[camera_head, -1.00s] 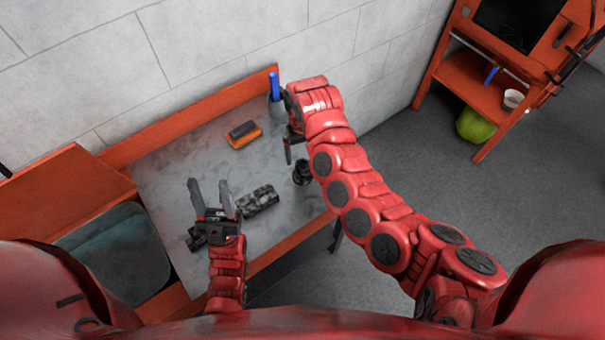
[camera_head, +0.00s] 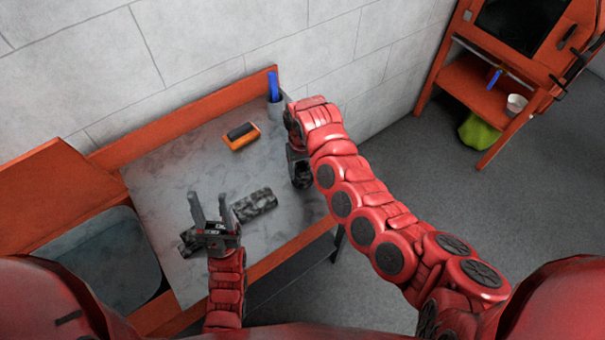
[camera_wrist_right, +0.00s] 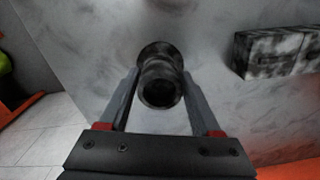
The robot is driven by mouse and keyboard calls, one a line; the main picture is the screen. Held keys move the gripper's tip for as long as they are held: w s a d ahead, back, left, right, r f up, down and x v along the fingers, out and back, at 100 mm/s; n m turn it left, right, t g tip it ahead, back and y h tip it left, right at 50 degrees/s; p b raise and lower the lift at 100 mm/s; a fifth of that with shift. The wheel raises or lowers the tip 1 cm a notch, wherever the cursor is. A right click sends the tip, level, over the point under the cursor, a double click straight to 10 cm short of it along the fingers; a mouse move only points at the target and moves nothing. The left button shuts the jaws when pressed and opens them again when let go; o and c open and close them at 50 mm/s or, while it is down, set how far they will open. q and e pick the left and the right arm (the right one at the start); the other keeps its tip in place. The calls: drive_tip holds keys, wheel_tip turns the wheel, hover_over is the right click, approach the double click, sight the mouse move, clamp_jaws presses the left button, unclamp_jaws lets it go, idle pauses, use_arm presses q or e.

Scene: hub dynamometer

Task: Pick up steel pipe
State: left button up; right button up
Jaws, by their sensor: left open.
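The steel pipe (camera_wrist_right: 160,82) is a short dark flanged piece with a round opening facing the camera in the right wrist view. It appears to stand upright on the grey tabletop. My right gripper (camera_wrist_right: 163,78) has one finger on each side of it; whether they press on it is unclear. In the head view the right gripper (camera_head: 299,165) is over the pipe (camera_head: 302,180), which is mostly hidden. My left gripper (camera_head: 211,208) is open and empty above the table's left part.
A speckled dark block (camera_head: 255,205) lies between the grippers. Another dark piece (camera_head: 188,241) is partly hidden by the left gripper. An orange-and-black brush-like item (camera_head: 241,136) and a grey cup (camera_head: 276,105) with blue item stand at the back. A grey bin (camera_head: 105,265) is left.

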clamp_jaws()
idle(0.3)
